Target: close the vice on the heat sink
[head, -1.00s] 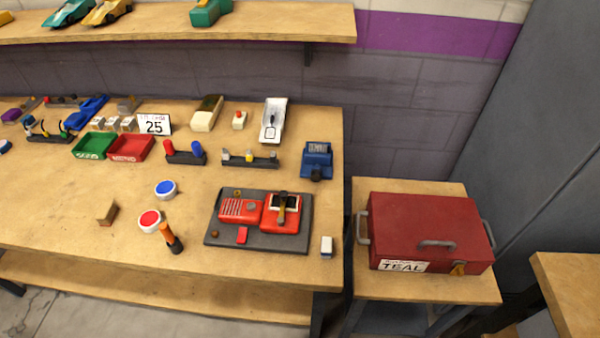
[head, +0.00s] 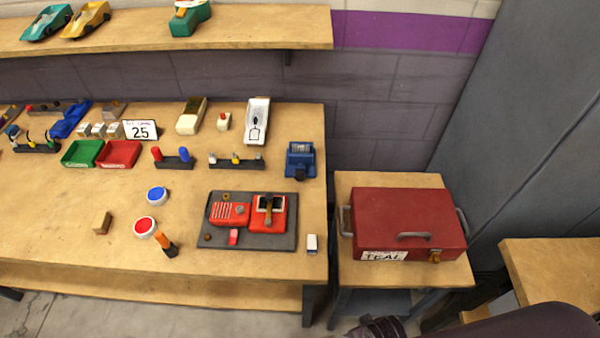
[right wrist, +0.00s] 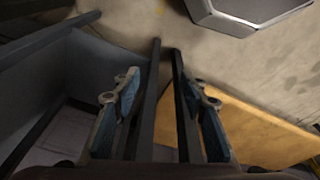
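A small dark blue device (head: 300,160) at the bench's back right corner looks like the vice. Its jaws are too small to read, and I cannot make out a heat sink in it. A red unit with a ribbed face (head: 230,214) sits on a dark grey board (head: 218,240), beside a red unit with a dark lever (head: 270,226). I cannot tell whether the ribs are a heat sink. In the right wrist view my right gripper (right wrist: 162,84) is open and empty, its two fingers apart, away from the bench top. My left gripper is in no view.
A red toolbox (head: 410,218) stands on a side table (head: 388,181) right of the bench. Red and green trays (head: 119,154) stand at back left. The front left bench top is fairly clear.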

